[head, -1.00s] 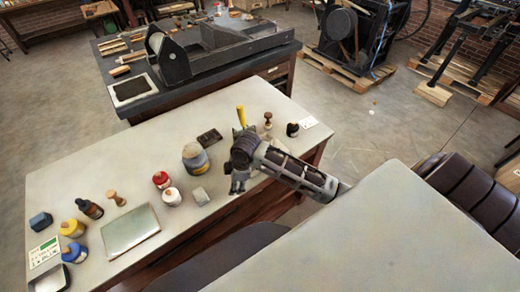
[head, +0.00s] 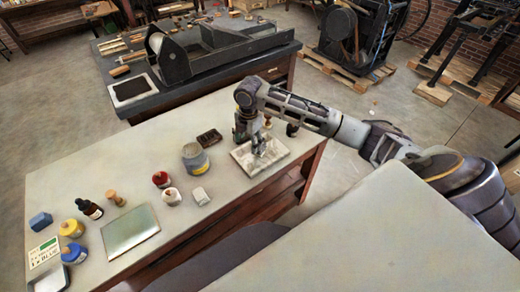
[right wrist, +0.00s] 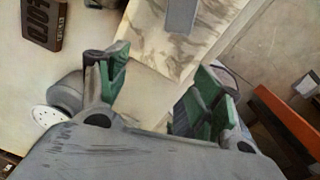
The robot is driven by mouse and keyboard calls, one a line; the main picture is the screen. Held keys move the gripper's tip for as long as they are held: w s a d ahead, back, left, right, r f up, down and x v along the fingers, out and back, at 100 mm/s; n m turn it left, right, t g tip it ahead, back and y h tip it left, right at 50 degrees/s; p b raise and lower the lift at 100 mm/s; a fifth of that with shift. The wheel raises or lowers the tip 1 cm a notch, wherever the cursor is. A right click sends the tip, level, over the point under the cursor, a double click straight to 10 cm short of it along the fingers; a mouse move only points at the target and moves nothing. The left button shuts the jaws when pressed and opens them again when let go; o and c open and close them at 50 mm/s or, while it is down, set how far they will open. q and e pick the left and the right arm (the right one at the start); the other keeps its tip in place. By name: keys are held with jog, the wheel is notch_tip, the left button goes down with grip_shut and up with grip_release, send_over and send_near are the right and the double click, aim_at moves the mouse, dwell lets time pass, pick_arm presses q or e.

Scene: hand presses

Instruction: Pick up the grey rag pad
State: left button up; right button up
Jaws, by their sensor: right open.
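A flat grey rectangle (right wrist: 183,15) also lies on the marbled slab (right wrist: 150,45) in the right wrist view; I cannot tell for sure which of the two is the pad. My right gripper (head: 260,148) points down over the marbled slab, right of the block and apart from it. In the right wrist view its green-padded fingers (right wrist: 150,88) are spread with nothing between them. My left gripper is out of view.
A grey jar with a yellow band (head: 195,158) and a dark lettered block (head: 208,136) stand left of my right gripper. A metal plate (head: 130,230) lies farther left. Bare bench lies between them.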

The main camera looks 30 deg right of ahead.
jog(key=w+d+r+n, duration=0.1)
jog(key=d+r, duration=0.3)
jog(key=d, duration=0.1)
jog(key=shift+w+d+r+n, duration=0.3)
jog(key=shift+w+d+r, duration=0.05)
jog(key=shift+d+r, duration=0.05)
jog(key=shift+f, duration=0.15)
jog(key=shift+f, duration=4.2)
jog(key=shift+s+d+f+p, duration=0.1)
jog(key=shift+f+p, duration=0.25)
jog(key=shift+f, duration=0.95)
jog(key=shift+s+d+f+p, duration=0.1)
jog(key=shift+f+p, duration=0.2)
jog(key=shift+f, duration=1)
jog(key=shift+c, duration=0.5)
